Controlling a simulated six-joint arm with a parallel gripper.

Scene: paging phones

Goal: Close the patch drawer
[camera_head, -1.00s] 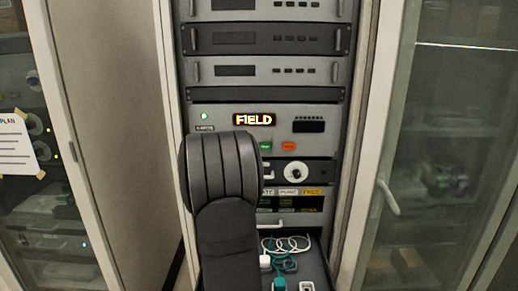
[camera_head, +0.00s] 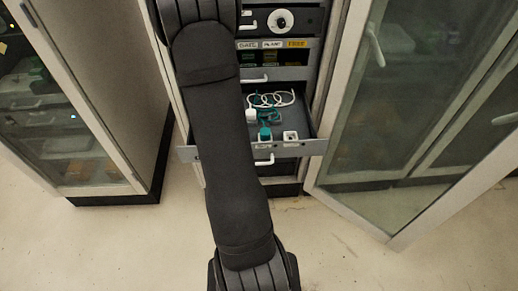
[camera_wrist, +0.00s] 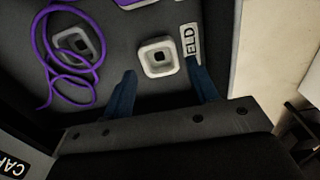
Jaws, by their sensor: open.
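The patch drawer (camera_head: 290,149) stands pulled out of the rack in the head view, with a white bar handle (camera_head: 264,161) on its front. White and teal cables (camera_head: 272,99) and small plugs lie inside. My gripper (camera_wrist: 160,68) shows in the wrist view, with two blue fingers apart and nothing between them gripped. In the head view my arm hides the gripper and the drawer's left part. I cannot tell whether the fingers touch anything.
Above the drawer are a row of labels (camera_head: 272,44) and another handle (camera_head: 255,79). An open glass door (camera_head: 400,150) stands to the right, and a glass cabinet (camera_head: 70,100) to the left. The pale floor (camera_head: 360,265) in front is clear.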

